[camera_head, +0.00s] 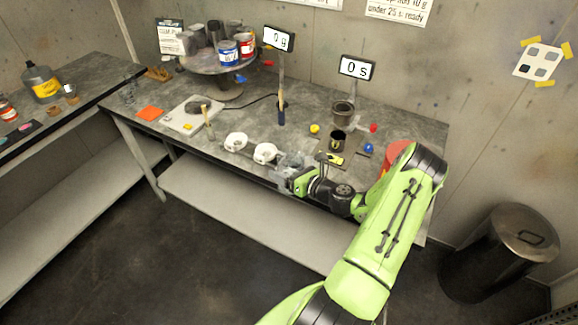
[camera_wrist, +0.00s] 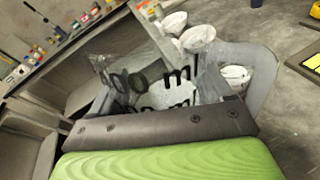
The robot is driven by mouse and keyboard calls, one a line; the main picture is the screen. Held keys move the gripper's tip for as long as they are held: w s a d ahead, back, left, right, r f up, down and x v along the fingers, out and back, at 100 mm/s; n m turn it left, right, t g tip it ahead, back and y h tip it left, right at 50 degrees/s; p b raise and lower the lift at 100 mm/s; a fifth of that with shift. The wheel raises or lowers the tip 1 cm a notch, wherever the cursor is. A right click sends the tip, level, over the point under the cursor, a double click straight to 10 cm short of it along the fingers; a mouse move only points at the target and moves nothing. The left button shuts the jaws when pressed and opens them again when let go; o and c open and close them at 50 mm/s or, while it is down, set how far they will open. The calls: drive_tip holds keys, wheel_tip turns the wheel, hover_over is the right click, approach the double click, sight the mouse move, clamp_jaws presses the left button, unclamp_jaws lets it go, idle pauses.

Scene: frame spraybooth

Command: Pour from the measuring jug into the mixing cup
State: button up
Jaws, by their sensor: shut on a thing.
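My gripper (camera_head: 299,182) is shut on the clear measuring jug (camera_head: 288,163) near the front edge of the bench. In the wrist view the see-through jug (camera_wrist: 128,68) shows black "ml" marks and a grey handle (camera_wrist: 262,82) at the right. Its fill level is hard to make out. Two white round cups, a left one (camera_head: 236,142) and a right one (camera_head: 265,152), stand just left of the jug. A dark cup (camera_head: 338,141) stands on a mat to the right. I cannot tell for sure which of these is the mixing cup. The fingertips are partly hidden.
Displays read 0 g (camera_head: 278,39) and 0 s (camera_head: 357,68). A grey can (camera_head: 343,113) stands behind the dark cup. Paint tins (camera_head: 229,53) crowd a round stand.

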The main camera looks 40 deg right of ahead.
drive_tip(key=shift+w, duration=0.1)
drive_tip(key=shift+w+d+f+p, duration=0.15)
drive_tip(key=shift+w+d+p, duration=0.2)
drive_tip(key=shift+d+p, duration=0.2)
drive_tip(key=shift+w+d+f+m+g+p, duration=0.3)
drive_tip(key=shift+w+d+f+m+g, duration=0.2)
drive_tip(key=shift+d+f, duration=0.1)
drive_tip(key=shift+r, duration=0.1)
drive_tip(key=shift+w+d+m+g+y+p, duration=0.15)
drive_tip(key=shift+m+g+y+p, duration=0.35)
drive_tip(key=shift+p, duration=0.7)
drive_tip(key=shift+f, duration=0.2)
